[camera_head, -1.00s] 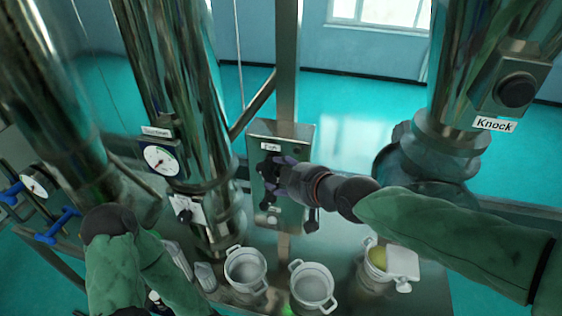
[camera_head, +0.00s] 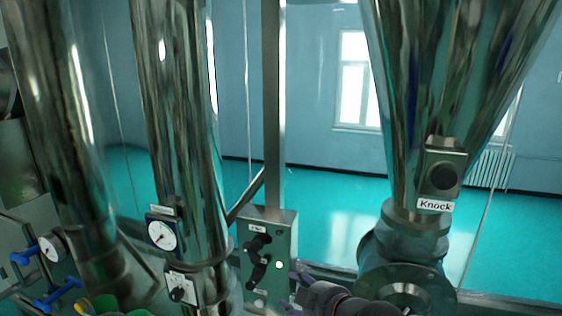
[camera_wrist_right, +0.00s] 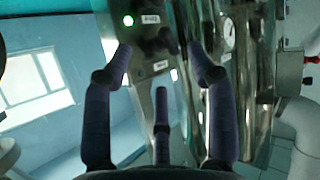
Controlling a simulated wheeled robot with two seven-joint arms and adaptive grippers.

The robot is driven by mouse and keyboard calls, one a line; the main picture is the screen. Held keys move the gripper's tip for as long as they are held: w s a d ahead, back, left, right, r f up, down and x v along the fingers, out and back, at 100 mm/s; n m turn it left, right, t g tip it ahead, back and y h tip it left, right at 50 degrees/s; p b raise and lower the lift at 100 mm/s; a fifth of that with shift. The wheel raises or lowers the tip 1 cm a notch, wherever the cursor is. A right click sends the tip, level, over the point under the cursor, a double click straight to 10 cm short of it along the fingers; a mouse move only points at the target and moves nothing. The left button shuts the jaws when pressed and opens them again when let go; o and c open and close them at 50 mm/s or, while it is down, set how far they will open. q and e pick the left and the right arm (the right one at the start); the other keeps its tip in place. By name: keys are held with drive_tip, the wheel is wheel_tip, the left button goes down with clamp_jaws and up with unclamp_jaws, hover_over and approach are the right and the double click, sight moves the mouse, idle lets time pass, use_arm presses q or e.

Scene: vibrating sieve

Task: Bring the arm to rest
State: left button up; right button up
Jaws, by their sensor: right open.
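My right gripper (camera_head: 298,292) is at the bottom of the head view, beside the lower right edge of the control box (camera_head: 285,240). Its fingers are spread and empty in the right wrist view (camera_wrist_right: 160,72). The gripper appears apart from the knobs. Only a small part of my left arm may show at the bottom left; my left gripper is not in view.
A steel hopper with a Knock button box (camera_head: 443,175) stands at the right. Tall steel pipes (camera_head: 180,110) with a dial gauge (camera_head: 161,236) stand at the left. Blue valve handles (camera_head: 55,300) are at lower left. Open floor (camera_head: 325,235) lies behind.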

drive_tip(key=s+d+f+m+g+h, duration=0.1)
drive_tip(key=d+f+m+g, duration=0.25)
drive_tip(key=f, duration=1.35)
drive_tip(key=s+d+f+m+g+h, duration=0.15)
drive_tip(key=f+m, duration=0.25)
drive_tip(key=f, duration=1.3)
drive_tip(key=s+d+f+m+g, duration=0.3)
drive_tip(key=s+f+m+g, duration=0.25)
drive_tip(key=s+f, duration=1.45)
use_arm(q)
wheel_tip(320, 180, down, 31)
drive_tip(key=b, duration=3.1)
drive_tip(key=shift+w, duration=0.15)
use_arm(e)
wheel_tip(320, 180, down, 29)
drive_tip(key=w+a, duration=0.2)
drive_tip(key=shift+w+r+t, duration=0.2)
drive_tip(key=shift+w+t, duration=0.1)
drive_tip(key=shift+t, duration=0.05)
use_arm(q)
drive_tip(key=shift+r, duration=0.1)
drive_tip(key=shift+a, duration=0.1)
